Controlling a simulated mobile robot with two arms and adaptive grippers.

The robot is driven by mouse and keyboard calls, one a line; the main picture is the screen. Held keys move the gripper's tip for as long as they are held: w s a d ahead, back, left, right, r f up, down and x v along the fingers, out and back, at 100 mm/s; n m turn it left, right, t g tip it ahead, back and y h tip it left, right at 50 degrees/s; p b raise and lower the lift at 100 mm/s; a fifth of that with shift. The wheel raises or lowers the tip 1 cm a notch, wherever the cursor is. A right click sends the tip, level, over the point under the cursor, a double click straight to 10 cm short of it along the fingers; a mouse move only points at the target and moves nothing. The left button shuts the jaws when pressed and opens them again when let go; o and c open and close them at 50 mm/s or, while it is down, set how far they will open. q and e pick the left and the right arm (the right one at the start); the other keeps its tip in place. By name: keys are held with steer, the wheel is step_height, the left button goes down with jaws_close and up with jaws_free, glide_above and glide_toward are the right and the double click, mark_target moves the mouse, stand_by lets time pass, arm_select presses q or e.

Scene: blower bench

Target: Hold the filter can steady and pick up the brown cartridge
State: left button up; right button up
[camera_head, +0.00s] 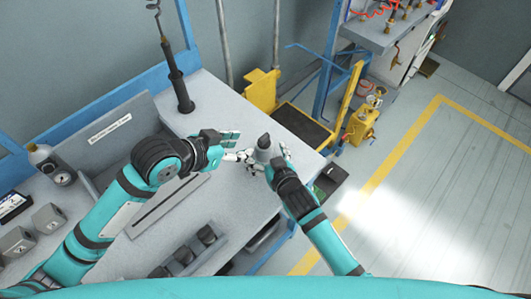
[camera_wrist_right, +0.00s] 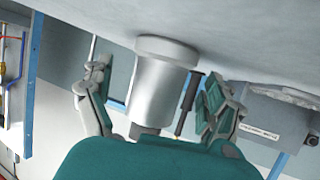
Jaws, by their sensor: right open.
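A grey can with a narrower conical top (camera_head: 263,147), apparently the filter can, stands near the bench's right end. In the right wrist view, which is upside down, the silver can (camera_wrist_right: 160,92) has a wide rim against the bench. My right gripper (camera_head: 265,154) is open, with one finger on each side of the can; a gap shows beside the can in the wrist view (camera_wrist_right: 158,78). My left gripper (camera_head: 230,139) is just left of the can, over the bench; its finger opening is unclear. I cannot make out a brown cartridge.
A rack with several dark round pieces (camera_head: 207,235) lies at the bench front. A dark post (camera_head: 178,80) rises at the back. The bench's right edge is close to the can.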

steer(key=c, duration=1.6)
steer(key=shift+o, duration=0.2)
